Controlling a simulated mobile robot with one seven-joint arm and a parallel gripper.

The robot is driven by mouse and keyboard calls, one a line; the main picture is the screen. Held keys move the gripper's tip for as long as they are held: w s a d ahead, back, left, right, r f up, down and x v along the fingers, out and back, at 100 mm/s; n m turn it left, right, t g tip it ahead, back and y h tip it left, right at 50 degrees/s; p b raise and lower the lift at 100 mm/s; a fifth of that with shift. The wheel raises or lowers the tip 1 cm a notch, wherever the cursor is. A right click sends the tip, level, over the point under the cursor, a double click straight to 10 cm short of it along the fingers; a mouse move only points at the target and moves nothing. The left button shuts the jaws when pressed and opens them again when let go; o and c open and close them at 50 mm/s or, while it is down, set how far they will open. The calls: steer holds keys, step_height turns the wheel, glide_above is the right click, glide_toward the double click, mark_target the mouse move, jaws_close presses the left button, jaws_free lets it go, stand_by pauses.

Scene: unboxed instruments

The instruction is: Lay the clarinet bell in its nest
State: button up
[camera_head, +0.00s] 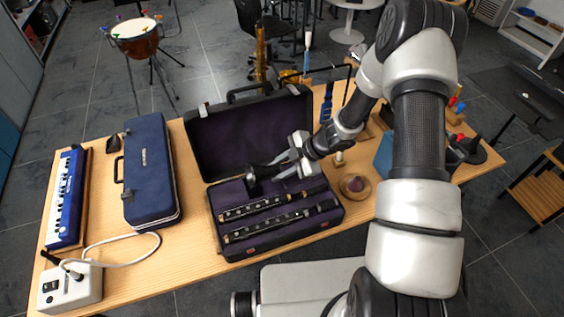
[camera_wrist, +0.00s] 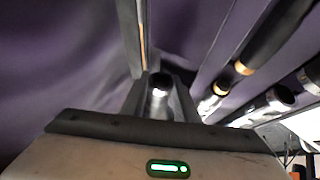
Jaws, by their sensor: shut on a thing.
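The open instrument case (camera_head: 216,222) lies on the table, with a dark purple lining and its lid raised at the back. My gripper (camera_head: 277,171) is over the case's back part, shut on a small dark flared piece, which looks like the clarinet bell (camera_head: 255,174). In the wrist view, my gripper (camera_wrist: 160,104) shows a dark, shiny tubular end, likely the bell (camera_wrist: 159,88), between its fingers. I cannot tell whether the bell touches the lining. Its nest is not clearly seen. Two long black clarinet joints (camera_head: 262,206) with silver keys lie in the front slots.
A closed blue case (camera_head: 150,170) and a small blue keyboard (camera_head: 67,195) lie to the left. A white box (camera_head: 70,288) with a cable is at the front left corner. A round wooden dish (camera_head: 355,187) stands just right of the open case. The raised lid (camera_head: 245,130) stands behind my gripper.

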steer(key=shift+w+a, duration=0.1)
steer(key=shift+a, duration=0.15)
steer(key=shift+f, duration=0.1)
steer(key=f+b, duration=0.4)
steer(key=shift+s+f, duration=0.2)
steer(key=shift+f, duration=0.2)
jaws_close()
